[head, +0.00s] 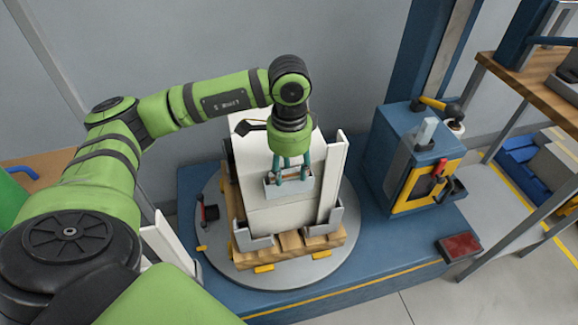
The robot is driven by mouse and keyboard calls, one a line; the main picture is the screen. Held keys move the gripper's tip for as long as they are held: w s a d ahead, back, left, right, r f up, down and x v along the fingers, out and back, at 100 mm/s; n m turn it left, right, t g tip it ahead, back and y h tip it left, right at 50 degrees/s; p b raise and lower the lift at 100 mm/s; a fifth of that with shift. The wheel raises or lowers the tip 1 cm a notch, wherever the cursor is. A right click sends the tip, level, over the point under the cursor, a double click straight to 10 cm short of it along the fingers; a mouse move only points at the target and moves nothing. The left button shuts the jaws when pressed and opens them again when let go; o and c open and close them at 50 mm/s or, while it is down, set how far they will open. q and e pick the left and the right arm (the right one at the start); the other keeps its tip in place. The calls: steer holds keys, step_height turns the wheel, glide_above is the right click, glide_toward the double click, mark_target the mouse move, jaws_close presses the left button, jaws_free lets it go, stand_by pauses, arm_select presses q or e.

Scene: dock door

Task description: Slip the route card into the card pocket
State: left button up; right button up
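A white box-like load (282,213) stands on a wooden pallet. A small grey pocket (273,191) sits on its front face. My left gripper (291,178) points down at the pocket's mouth, its two teal fingers apart, with the tips at or just inside the pocket. I cannot make out the route card; pale surfaces between the fingers do not stand out from the white load. My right gripper is not in view.
The pallet (284,255) rests on a round grey turntable (340,264) set in a blue platform (398,270). White upright corner posts (332,180) stand beside the load. A blue machine (395,135) with a yellow-framed front stands to the right, near a wooden-topped bench (545,88).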

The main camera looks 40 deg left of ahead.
arm_select(q)
steer(key=shift+a, duration=0.1)
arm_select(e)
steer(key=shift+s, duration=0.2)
arm_select(q)
steer(key=shift+w+r+p, duration=0.1)
steer(key=shift+r+p, duration=0.5)
steer(key=shift+p, duration=0.05)
step_height(320, 180, up, 4)
steer(key=shift+w+r, duration=0.1)
steer(key=shift+r, duration=0.1)
step_height(320, 180, up, 8)
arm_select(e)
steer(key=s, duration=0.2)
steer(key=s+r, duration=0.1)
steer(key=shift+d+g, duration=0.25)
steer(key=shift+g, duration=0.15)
arm_select(q)
steer(key=shift+f, duration=0.1)
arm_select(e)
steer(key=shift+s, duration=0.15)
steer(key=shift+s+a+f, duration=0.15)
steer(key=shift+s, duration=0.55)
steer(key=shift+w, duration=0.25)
